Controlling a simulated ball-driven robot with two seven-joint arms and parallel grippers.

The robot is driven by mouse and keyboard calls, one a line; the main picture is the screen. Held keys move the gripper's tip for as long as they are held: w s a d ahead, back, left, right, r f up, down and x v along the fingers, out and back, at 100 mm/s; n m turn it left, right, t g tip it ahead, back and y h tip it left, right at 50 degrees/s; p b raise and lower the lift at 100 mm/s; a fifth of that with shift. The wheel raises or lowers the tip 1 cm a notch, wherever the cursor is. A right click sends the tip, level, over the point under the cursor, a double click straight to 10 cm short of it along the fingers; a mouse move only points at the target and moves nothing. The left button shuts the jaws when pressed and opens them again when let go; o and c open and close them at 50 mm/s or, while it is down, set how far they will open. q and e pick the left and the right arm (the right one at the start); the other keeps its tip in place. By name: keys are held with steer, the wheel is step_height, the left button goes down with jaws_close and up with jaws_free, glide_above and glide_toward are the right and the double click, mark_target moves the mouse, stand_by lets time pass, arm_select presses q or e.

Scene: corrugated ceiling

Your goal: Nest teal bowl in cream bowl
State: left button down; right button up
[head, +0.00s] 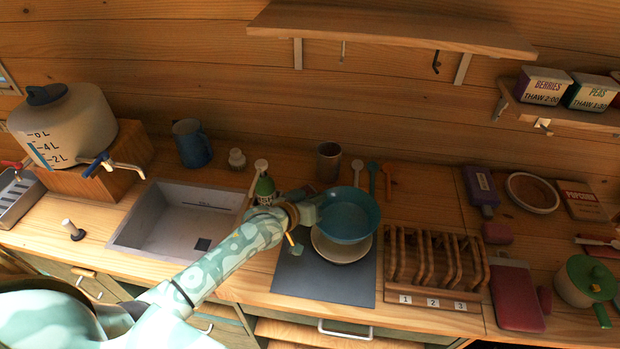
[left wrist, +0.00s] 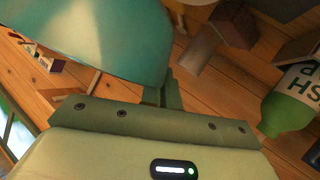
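The teal bowl (head: 350,222) is held upright, or nearly so, by my left gripper (head: 312,208), which is shut on its left rim. The cream bowl (head: 341,252) stands on a dark grey mat (head: 318,285). The teal bowl overlaps it in the head view, hiding its back part and its inside. The teal bowl looks raised, a little up and right of the cream bowl's centre; I cannot tell the gap. The left wrist view shows the teal bowl (left wrist: 95,40) large beside the gripper fingers (left wrist: 165,95). My right gripper is not in view.
A wooden rack (head: 432,268) stands close right of the mat. A green bottle (head: 265,187) is behind my left wrist. A brown cup (head: 328,160) and several utensils stand behind the bowls. The sink (head: 185,222) is left. A wall shelf (head: 395,30) hangs above.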

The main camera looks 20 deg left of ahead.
arm_select(q)
steer(key=shift+w+a, duration=0.2)
step_height(320, 180, down, 6)
steer(key=b, duration=0.4)
steer(key=shift+r, duration=0.15)
steer(key=shift+f+b, duration=0.4)
steer(key=shift+f, duration=0.3)
steer(key=c, duration=1.6)
jaws_free()
steer(key=shift+s, duration=0.1)
